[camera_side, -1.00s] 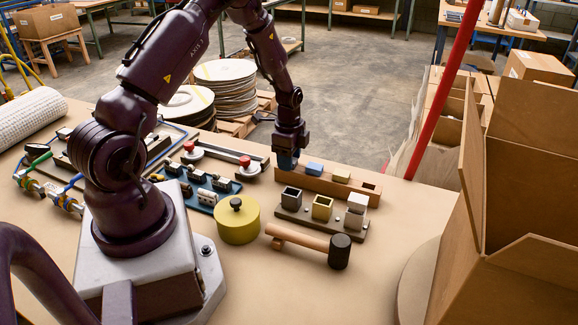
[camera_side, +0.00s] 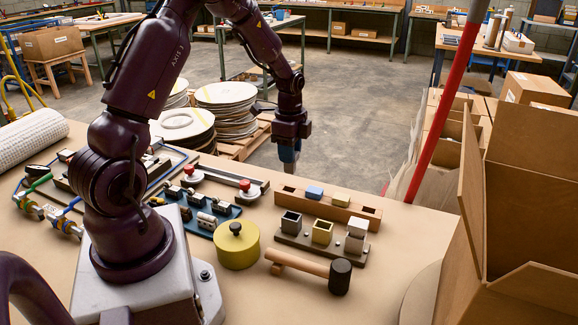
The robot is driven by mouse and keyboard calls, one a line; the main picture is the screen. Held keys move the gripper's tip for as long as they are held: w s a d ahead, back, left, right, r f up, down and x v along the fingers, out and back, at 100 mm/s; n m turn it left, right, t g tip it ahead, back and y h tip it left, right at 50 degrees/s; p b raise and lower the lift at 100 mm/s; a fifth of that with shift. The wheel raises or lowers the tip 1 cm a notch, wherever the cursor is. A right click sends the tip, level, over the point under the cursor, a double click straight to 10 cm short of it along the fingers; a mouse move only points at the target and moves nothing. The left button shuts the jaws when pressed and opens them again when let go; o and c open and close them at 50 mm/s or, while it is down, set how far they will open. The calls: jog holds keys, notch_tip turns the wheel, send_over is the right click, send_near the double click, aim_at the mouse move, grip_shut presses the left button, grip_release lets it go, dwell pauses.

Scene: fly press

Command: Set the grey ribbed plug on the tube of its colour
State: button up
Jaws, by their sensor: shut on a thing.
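My gripper (camera_side: 289,157) is shut on a small plug, mostly hidden between its fingers, above and behind the left end of the wooden rack (camera_side: 328,207). The plug's ribs are too small to tell. The rack holds a blue plug (camera_side: 314,192) and a yellow plug (camera_side: 340,199); its left and right end slots look empty.
A blue fixture (camera_side: 203,217) and red-knobbed parts stand left. A red post (camera_side: 446,110) and a large open cardboard box (camera_side: 530,200) stand right.

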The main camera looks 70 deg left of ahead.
jog(key=s+d+f, duration=0.2)
jog(key=s+d, duration=0.2)
jog(key=d, duration=0.7)
jog(key=shift+d+f, duration=0.2)
jog(key=shift+f, duration=0.2)
jog(key=shift+f, duration=1.2)
dwell(1.8)
jog(key=o, duration=1.1)
notch_tip(320, 180, up, 7)
jog(key=shift+r, duration=0.1)
dwell(0.6)
